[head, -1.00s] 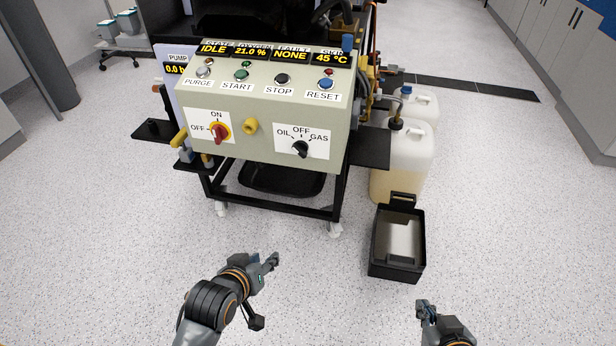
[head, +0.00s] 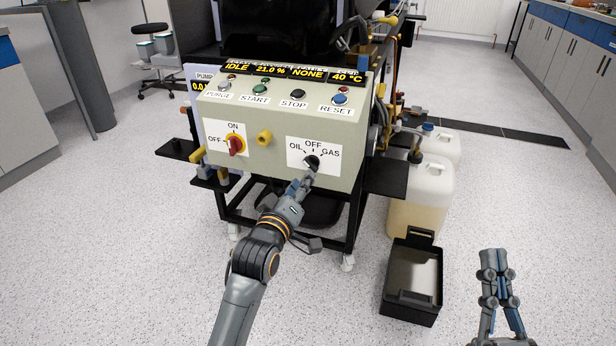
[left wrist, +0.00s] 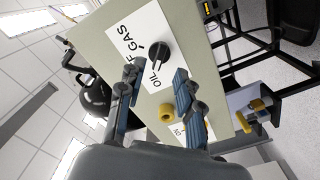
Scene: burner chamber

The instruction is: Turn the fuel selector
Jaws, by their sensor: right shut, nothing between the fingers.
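The fuel selector is a black knob (head: 312,162) on a white plate (head: 328,166) marked OIL, OFF and GAS, low on the right of the beige control panel. My left gripper (head: 308,179) is just in front of and below the knob in the head view, partly covering it. In the left wrist view, the knob (left wrist: 158,53) shows just beyond and between the parted fingertips of my left gripper (left wrist: 158,69). I cannot tell whether they touch it or which mark it points to. My right gripper (head: 495,257) is shut and empty, away from the panel at the lower right.
A red main switch (head: 236,146) and a yellow knob (head: 264,137) sit left of the selector. Several buttons line the panel's top, with RESET (head: 340,99) at the right. A black open bin (head: 411,315) and plastic canisters (head: 428,190) stand on the floor at right.

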